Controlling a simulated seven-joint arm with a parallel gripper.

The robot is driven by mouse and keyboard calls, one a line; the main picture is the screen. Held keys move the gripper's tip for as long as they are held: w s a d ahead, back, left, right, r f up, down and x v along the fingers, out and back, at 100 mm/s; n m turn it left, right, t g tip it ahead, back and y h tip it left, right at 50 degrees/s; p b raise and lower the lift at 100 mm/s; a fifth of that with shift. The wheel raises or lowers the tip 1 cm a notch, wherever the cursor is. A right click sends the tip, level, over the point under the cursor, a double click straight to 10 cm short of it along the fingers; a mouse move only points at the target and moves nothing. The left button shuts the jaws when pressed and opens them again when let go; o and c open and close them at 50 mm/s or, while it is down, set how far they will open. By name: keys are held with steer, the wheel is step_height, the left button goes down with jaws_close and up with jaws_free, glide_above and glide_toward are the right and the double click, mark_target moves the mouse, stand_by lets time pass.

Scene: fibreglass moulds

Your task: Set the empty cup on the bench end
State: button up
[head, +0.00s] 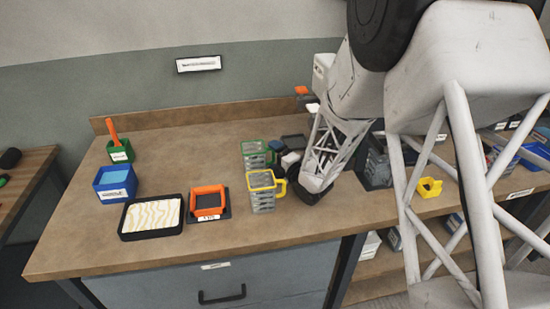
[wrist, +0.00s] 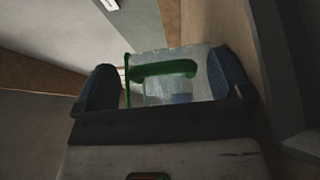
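A clear cup with a green rim and handle (head: 252,154) stands on the bench (head: 150,160), left of my arm's end in the head view. A similar cup with a yellow rim and handle (head: 262,199) stands in front of it. In the wrist view, my gripper (wrist: 168,90) has its two dark blue fingers wide apart. A clear cup with a green handle (wrist: 150,91) shows between and beyond them, facing me with its handle. I see no clear grip on it. Whether either cup is empty is hard to tell.
An orange-framed mould (head: 208,190), a black tray (head: 152,233) with a wavy cream sheet, a blue box (head: 116,188) and a green holder (head: 121,156) stand to the left. The bench's front left is bare.

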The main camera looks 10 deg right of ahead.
steer(key=shift+s+r, duration=0.1)
steer(key=shift+r, duration=0.05)
steer(key=shift+s+d, duration=0.35)
steer(key=shift+s, duration=0.1)
steer(key=v, duration=1)
steer(key=shift+s, duration=0.4)
steer(key=shift+d+r, duration=0.1)
steer(key=shift+r, duration=0.05)
steer(key=shift+w+d+r+m+h, duration=0.1)
steer(key=shift+w+r+m+h, duration=0.15)
steer(key=shift+r+m+h, duration=0.55)
steer(key=s+d+r+m+g+h, duration=0.2)
steer(key=s+r+m+g+h, duration=0.3)
steer(key=s+r+m+h, duration=0.4)
steer(key=s+a+r+m+g, duration=0.2)
steer(key=s+r+m, duration=0.1)
steer(key=s, duration=0.4)
steer(key=s+a+r+m+g+y, duration=0.1)
steer(key=s+r+m+g, duration=0.1)
steer(key=s+m, duration=0.4)
steer(key=s+a+r+m+g, duration=0.2)
steer(key=s+r+m+g, duration=0.1)
steer(key=s, duration=0.6)
steer(key=shift+s+a+r+m+g+y, duration=0.3)
steer(key=shift+s+r+m+g+y, duration=0.1)
steer(key=shift+m+g, duration=0.25)
